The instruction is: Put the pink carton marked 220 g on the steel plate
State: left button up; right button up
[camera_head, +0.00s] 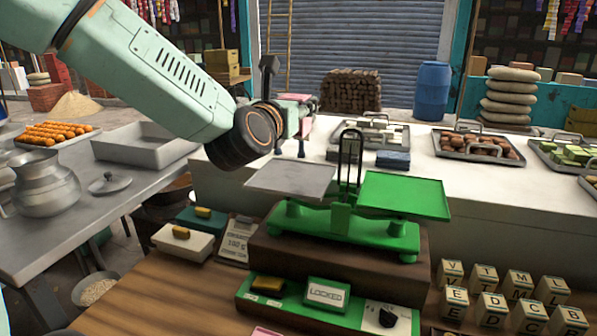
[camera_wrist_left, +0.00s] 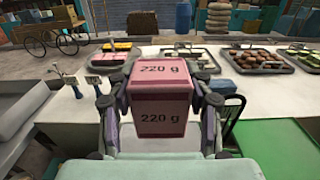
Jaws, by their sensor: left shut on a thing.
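The pink carton marked 220 g (camera_wrist_left: 163,109) is upright between the fingers of my left gripper (camera_wrist_left: 162,88) in the left wrist view. The gripper is shut on it. In the head view my left gripper (camera_head: 300,116) is above and behind the steel plate, and only a little pink of the carton (camera_head: 294,97) shows past the arm. The steel plate (camera_head: 290,180) is the left pan of a green balance scale (camera_head: 345,226). It looks bare, and the carton is held apart from it. My right gripper is not in view.
The green pan (camera_head: 405,194) is on the scale's right and looks empty. A panel marked LOCKED (camera_head: 327,295) lies in front, with lettered blocks (camera_head: 491,308) at right. Trays of goods (camera_head: 478,146) stand on the white counter behind. A metal pot (camera_head: 45,187) is at left.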

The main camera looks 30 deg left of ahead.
pick_arm(q)
jog(key=f, duration=0.1)
jog(key=s+f, duration=0.1)
jog(key=f, duration=0.2)
jog(key=shift+s+a, duration=0.3)
jog(key=shift+s, duration=0.05)
jog(key=shift+s+d+f, duration=0.1)
jog(key=shift+f, duration=0.2)
jog(key=shift+d+f, duration=0.15)
jog(key=shift+f, duration=0.15)
jog(key=f, duration=0.2)
jog(key=w+f, duration=0.1)
jog(key=shift+f, duration=0.65)
jog(key=shift+s+r, duration=0.1)
jog(key=shift+s, duration=0.25)
jog(key=shift+w+f+b, duration=0.2)
jog(key=shift+w+b, duration=0.05)
jog(key=shift+b, duration=0.1)
jog(key=o, duration=1.1)
jog(key=shift+o, duration=1.1)
jog(key=shift+s, duration=0.2)
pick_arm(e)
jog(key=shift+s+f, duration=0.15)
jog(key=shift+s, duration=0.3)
pick_arm(q)
jog(key=shift+w, duration=0.1)
